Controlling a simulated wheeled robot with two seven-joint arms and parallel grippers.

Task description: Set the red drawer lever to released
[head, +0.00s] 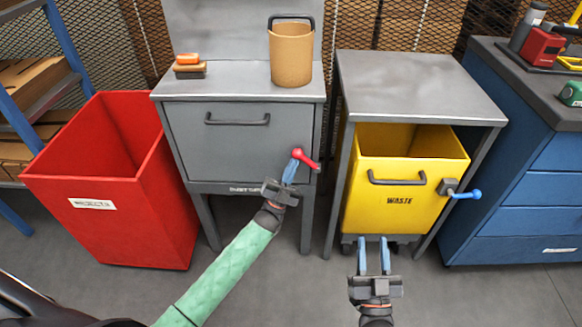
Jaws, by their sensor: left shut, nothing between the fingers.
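The red drawer lever (309,161) is at the right side of the grey cabinet's drawer front (225,148). Its handle slants down to the right from its round hub. The drawer looks closed flush. My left gripper (293,164) is shut and empty, with its blue fingertips at the lever's hub, on its left side. I cannot tell whether they touch it. My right gripper (373,240) is open and empty, low in front of the yellow waste bin.
A red bin (110,222) stands left of the grey cabinet. The yellow waste bin (401,207), with a blue lever (466,194), sits under a grey table (420,85) on the right. A tan bucket (291,57) and brushes (188,66) stand on the cabinet. A blue cabinet (535,190) is far right.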

